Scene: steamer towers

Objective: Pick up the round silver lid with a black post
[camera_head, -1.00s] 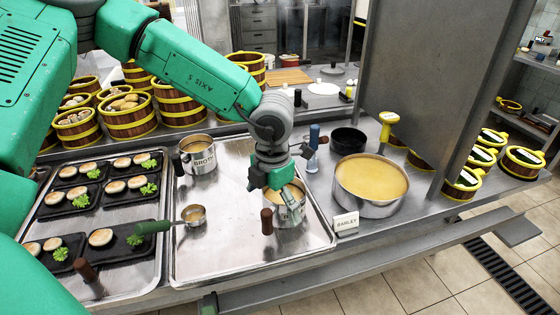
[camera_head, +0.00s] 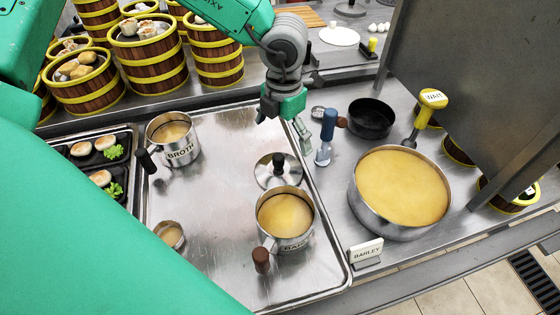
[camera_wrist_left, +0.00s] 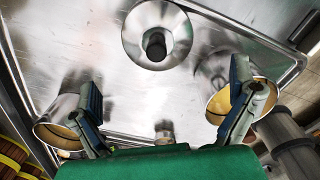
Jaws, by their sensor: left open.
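The round silver lid (camera_head: 268,172) with a black post lies on the metal tray (camera_head: 220,255), just behind the barley pot (camera_head: 285,213). In the left wrist view the lid (camera_wrist_left: 178,38) lies flat, with its black post (camera_wrist_left: 156,44) pointing toward the camera. My left gripper (camera_head: 284,124) is above and behind the lid, apart from it. In the left wrist view its fingers (camera_wrist_left: 166,90) are spread wide with nothing between them. My right gripper is not in view.
The broth pot (camera_head: 173,140) stands left on the tray. A large pan (camera_head: 360,210) of yellowish contents, a black bowl (camera_head: 371,119) and a blue-handled tool (camera_head: 328,132) are to the right. Bamboo steamers (camera_head: 150,65) stand at the back left. The tray's middle is clear.

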